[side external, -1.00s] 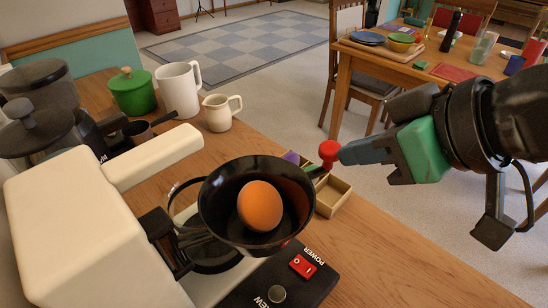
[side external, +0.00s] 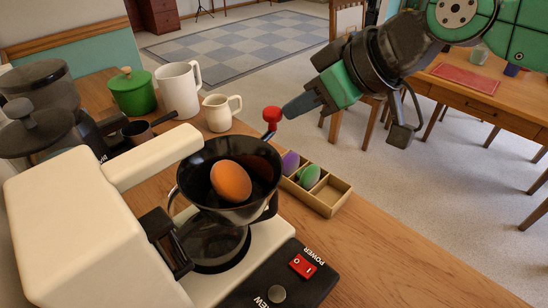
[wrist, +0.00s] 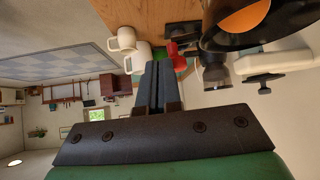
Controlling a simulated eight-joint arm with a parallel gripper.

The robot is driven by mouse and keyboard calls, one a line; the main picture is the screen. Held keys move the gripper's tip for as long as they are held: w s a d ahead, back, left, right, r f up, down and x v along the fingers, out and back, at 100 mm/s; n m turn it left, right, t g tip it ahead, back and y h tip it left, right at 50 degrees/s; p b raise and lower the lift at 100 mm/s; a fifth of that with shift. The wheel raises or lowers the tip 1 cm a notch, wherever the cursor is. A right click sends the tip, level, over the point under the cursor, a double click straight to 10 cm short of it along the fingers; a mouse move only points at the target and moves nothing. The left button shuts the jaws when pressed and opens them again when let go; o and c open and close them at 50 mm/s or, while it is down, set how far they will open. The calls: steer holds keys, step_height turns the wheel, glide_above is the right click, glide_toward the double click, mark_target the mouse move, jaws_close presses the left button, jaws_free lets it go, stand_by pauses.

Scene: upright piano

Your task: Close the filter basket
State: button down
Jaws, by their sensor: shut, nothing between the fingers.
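The black filter basket (side external: 205,170) holds an orange egg (side external: 231,181) and sits above the glass carafe (side external: 212,245) of the cream coffee maker (side external: 85,235). The basket's red handle knob (side external: 272,114) stands at its far right side. My gripper (side external: 288,109) is shut and empty, its tip right beside the knob; whether they touch I cannot tell. In the wrist view my shut fingers (wrist: 158,88) point toward the red knob (wrist: 178,60), with the basket (wrist: 285,25) and egg (wrist: 240,22) at upper right.
A wooden tray (side external: 335,200) with a purple and a green egg lies right of the basket. A cream jug (side external: 219,113), white mug (side external: 178,90) and green pot (side external: 133,92) stand behind. A black power panel (side external: 300,280) is in front. The counter at right is clear.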

steer(key=w+a+n+g+y, duration=0.1)
steer(key=w+a+n+g, duration=0.2)
steer(key=a, duration=0.6)
steer(key=shift+w+a+n+g+y, duration=0.2)
steer(key=shift+w+n+g+y, duration=0.1)
steer(key=shift+w+n, duration=0.7)
steer(key=shift+s+a, duration=0.1)
steer(key=shift+a, duration=0.05)
